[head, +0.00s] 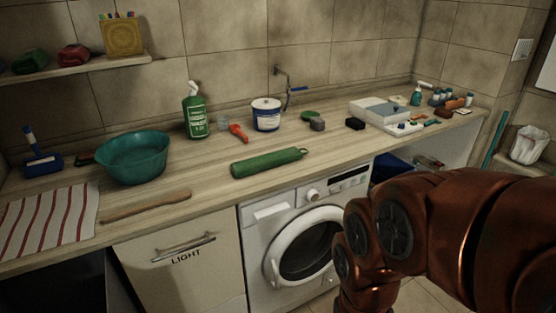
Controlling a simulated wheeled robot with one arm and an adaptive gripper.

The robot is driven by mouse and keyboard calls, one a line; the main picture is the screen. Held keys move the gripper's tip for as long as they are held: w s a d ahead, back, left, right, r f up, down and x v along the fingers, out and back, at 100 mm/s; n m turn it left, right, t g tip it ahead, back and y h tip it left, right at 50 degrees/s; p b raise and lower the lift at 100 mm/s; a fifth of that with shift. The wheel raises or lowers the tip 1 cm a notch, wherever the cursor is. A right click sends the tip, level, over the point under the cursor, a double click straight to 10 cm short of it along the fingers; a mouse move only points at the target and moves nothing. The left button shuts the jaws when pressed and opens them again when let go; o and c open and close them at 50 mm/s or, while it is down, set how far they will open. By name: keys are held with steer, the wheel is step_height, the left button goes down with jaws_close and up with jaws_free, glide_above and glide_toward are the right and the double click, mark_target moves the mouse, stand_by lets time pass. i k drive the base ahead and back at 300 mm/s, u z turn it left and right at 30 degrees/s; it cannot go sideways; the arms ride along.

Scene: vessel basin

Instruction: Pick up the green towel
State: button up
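My copper-coloured arm fills the lower right, in front of the washing machine. My gripper cannot be made out in this view.
A teal basin (133,158), a striped cloth (45,221) and a wooden stick (146,206) are to the left. A green spray bottle (194,115), an orange-red tool (238,132) and a white-blue tub (266,114) stand behind. A white tray (379,110) is farther right.

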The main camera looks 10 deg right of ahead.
mark_target(253, 165)
steer(key=z, duration=0.3)
steer(key=i, duration=1.15)
steer(key=u, duration=2.55)
